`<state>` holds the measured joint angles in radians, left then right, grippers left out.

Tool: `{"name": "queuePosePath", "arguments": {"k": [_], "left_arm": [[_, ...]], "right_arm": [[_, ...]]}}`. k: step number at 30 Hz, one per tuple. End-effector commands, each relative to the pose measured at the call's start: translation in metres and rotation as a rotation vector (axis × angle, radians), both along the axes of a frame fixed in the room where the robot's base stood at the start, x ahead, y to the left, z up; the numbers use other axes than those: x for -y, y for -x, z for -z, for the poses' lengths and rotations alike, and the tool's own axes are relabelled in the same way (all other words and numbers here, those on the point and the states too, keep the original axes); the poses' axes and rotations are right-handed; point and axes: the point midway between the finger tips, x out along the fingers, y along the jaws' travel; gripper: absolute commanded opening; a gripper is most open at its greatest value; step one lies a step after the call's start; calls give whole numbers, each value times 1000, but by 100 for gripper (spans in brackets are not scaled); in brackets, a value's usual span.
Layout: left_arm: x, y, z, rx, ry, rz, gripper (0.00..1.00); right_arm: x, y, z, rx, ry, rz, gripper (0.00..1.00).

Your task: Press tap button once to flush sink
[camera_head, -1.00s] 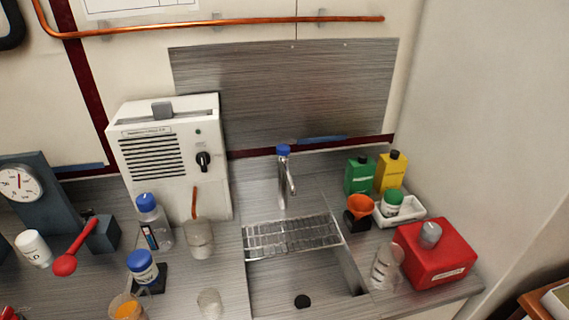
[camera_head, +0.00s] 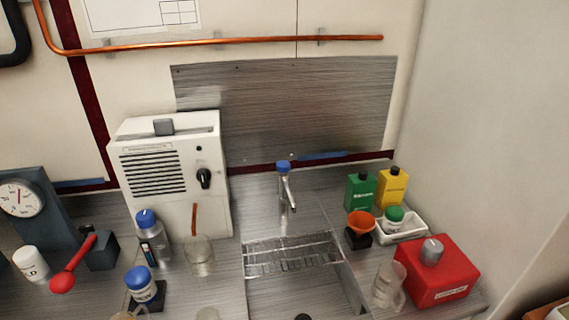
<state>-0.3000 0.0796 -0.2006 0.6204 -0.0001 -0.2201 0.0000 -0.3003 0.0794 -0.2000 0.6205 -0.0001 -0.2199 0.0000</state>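The tap (camera_head: 287,190) is a silver faucet standing behind the sink. Its blue button (camera_head: 283,166) sits on top. The metal sink (camera_head: 285,292) lies in front of the tap, with a wire rack (camera_head: 292,255) across its back part and a dark drain (camera_head: 303,317) at the bottom edge of the view. No water shows at the spout. Neither of my grippers is in view.
A white box device (camera_head: 172,180) with a black knob stands left of the tap. Glass beakers and blue-capped bottles (camera_head: 141,285) stand before it. Green (camera_head: 361,192) and yellow bottles (camera_head: 392,188), an orange funnel (camera_head: 361,223) and a red container (camera_head: 437,272) stand right of the sink.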

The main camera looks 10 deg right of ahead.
Motion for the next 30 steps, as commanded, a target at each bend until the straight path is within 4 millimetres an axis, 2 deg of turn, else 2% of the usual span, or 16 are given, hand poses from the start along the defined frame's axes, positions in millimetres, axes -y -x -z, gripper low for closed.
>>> {"name": "queuePosePath", "arguments": {"k": [1, 2, 30], "left_arm": [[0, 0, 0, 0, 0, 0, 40], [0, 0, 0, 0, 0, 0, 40], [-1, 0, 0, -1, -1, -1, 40]], "right_arm": [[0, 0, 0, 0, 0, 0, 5], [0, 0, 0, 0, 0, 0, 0], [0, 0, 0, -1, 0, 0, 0]]}}
